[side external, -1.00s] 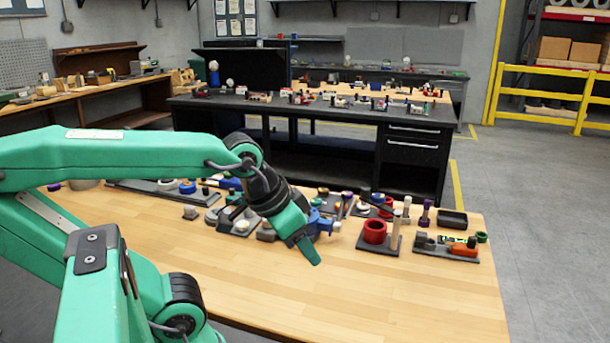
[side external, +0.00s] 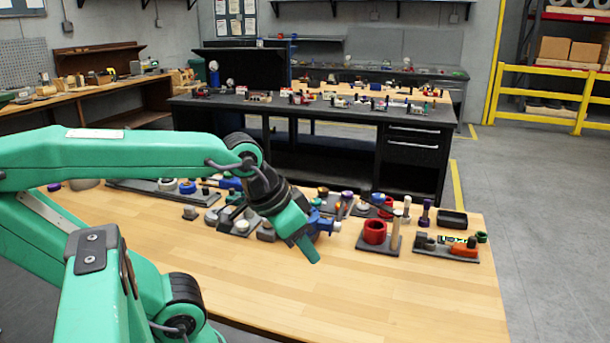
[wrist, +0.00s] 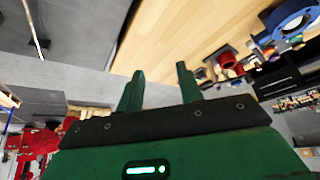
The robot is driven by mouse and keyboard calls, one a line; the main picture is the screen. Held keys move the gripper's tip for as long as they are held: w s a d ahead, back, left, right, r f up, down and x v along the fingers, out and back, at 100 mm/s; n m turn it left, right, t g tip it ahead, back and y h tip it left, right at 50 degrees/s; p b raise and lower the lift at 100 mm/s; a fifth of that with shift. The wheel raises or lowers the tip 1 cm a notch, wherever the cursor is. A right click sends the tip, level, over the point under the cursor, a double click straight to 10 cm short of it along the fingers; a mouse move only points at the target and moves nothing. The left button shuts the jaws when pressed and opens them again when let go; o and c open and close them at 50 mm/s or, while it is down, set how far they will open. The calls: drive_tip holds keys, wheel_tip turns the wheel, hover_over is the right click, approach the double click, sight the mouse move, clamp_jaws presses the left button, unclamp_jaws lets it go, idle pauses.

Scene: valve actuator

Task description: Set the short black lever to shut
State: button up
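My gripper (side external: 308,248) hangs above the wooden table (side external: 400,300), in front of the row of fixtures, tilted down to the right. In the wrist view its two green fingers (wrist: 160,85) stand apart with nothing between them. A blue round valve-like part (side external: 326,225) is just behind the gripper and partly hidden by it; a blue ring-shaped part also shows in the wrist view (wrist: 292,22). Small dark bars show among the grey fixtures (side external: 236,222) left of the gripper. I cannot tell which is the short black lever or how it is set.
Right of the gripper stand a red cup (side external: 375,231) and a pale post (side external: 396,225) on a dark plate. Farther right are an orange part (side external: 465,249) on a grey base and a black tray (side external: 452,219). The table's front is clear.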

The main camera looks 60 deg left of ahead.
drive_tip(key=w+a+n+t+y, duration=0.15)
drive_tip(key=w+a, duration=0.35)
drive_tip(key=w, duration=0.6)
drive_tip(key=n+t+y, duration=0.4)
drive_tip(key=n+y, duration=0.2)
drive_tip(key=n, duration=0.2)
approach(342, 204)
drive_tip(key=x, duration=0.5)
drive_tip(key=shift+s+a+f, duration=0.1)
drive_tip(key=shift+s+a, duration=0.05)
drive_tip(key=shift+x, duration=3.85)
